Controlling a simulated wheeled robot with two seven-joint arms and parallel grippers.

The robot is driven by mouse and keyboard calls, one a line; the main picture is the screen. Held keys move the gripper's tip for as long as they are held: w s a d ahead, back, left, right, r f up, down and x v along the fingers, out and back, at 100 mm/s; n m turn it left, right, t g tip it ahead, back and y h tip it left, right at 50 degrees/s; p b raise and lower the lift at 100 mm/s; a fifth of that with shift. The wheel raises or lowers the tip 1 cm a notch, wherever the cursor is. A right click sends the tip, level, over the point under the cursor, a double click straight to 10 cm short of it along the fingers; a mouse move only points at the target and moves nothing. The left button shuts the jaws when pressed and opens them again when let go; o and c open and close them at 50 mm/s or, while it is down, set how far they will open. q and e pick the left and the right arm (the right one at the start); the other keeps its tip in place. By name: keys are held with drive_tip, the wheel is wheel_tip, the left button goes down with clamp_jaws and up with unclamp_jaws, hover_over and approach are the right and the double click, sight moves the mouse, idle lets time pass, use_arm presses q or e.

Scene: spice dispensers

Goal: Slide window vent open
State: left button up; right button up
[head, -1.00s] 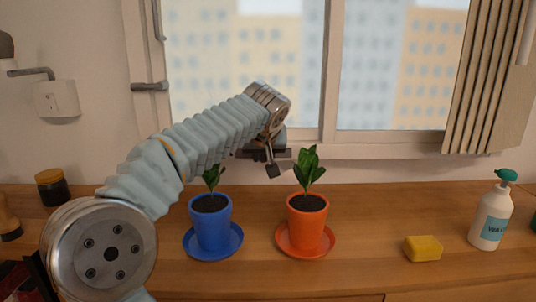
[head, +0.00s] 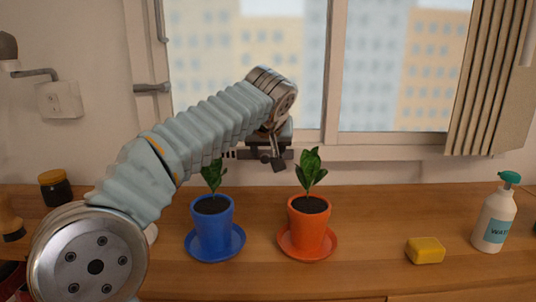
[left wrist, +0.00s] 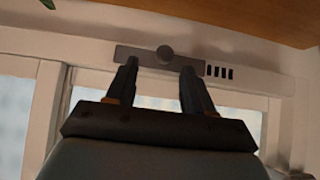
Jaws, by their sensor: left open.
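The window vent is a dark grey slide plate (left wrist: 135,54) with a round knob (left wrist: 165,53) on the window's bottom frame. Several dark vent slots (left wrist: 219,72) show beside the plate in the left wrist view, which looks upside down. My left gripper (left wrist: 159,67) is open, with its fingertips either side of the knob's position and pointing at the plate. Whether they touch the knob I cannot tell. In the head view the left gripper (head: 272,162) is at the window sill and hides most of the vent. My right gripper is not in view.
Below the gripper, a blue pot (head: 212,225) and an orange pot (head: 309,225) with plants stand on saucers on the wooden counter (head: 370,215). A yellow sponge (head: 425,250) and a spray bottle (head: 494,220) are at the right. A curtain (head: 487,80) hangs at the right.

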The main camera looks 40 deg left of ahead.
use_arm(q)
drive_tip(key=v, duration=0.9)
drive_tip(key=shift+s+d+r+p, duration=0.15)
drive_tip(key=shift+s+d+p, duration=0.05)
drive_tip(key=shift+p, duration=0.2)
